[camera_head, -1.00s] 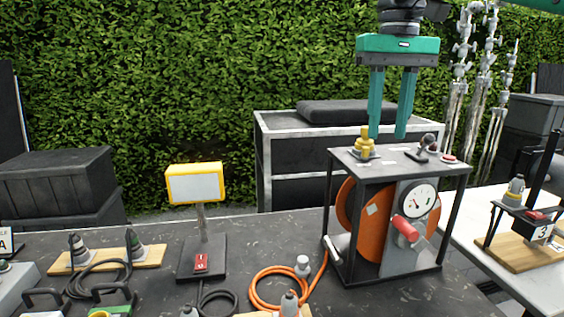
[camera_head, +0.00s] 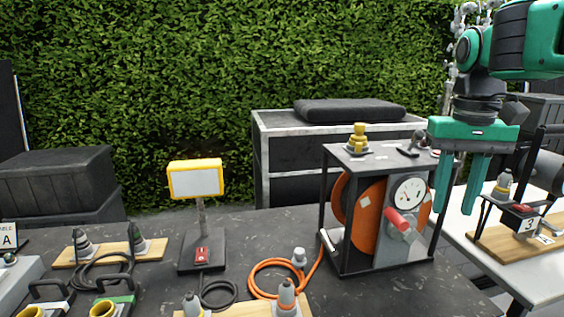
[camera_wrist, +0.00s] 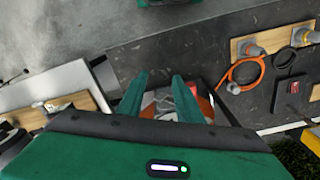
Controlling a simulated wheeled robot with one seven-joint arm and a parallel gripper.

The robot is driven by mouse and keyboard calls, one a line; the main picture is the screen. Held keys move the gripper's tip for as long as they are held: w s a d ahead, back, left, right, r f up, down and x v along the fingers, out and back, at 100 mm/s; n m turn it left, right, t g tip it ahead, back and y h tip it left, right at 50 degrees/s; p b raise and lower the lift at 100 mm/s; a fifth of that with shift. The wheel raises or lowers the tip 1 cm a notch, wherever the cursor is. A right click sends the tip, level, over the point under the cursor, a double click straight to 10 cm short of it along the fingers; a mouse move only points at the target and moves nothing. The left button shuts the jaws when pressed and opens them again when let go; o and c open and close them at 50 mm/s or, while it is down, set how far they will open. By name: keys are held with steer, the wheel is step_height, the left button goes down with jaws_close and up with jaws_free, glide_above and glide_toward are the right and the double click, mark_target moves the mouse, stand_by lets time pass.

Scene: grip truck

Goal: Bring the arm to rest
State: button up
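My gripper (camera_head: 462,212) is green with two long fingers pointing down. In the head view it hangs at the right, in front of the right side of the reel stand's frame. The fingers are apart, with a gap between them and nothing held. In the wrist view my gripper (camera_wrist: 160,78) also shows its two fingers spread. The reel stand (camera_head: 345,262), with an orange reel, a round gauge and a red handle, appears beyond and between the fingers there. I cannot tell from the views whether the fingers touch the stand.
The dark table (camera_head: 440,290) holds a yellow-framed sign (camera_head: 196,180), an orange cable (camera_head: 262,275) and several connectors on wooden boards. A white table (camera_head: 540,283) at the right carries a stand marked 3 (camera_head: 529,225). A grey case (camera_head: 290,135) stands behind, before a hedge.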

steer(key=s+d+f+m, duration=0.2)
steer(key=s+d+f, duration=0.2)
steer(key=s+f, duration=0.5)
steer(key=s+d+f+m, duration=0.1)
steer(key=s+d+f, duration=0.4)
steer(key=s+f, duration=0.4)
steer(key=shift+f+m, duration=0.4)
steer(key=shift+f, duration=0.1)
steer(key=shift+w, duration=0.1)
steer(key=shift+w+f, duration=0.2)
steer(key=shift+w, duration=0.4)
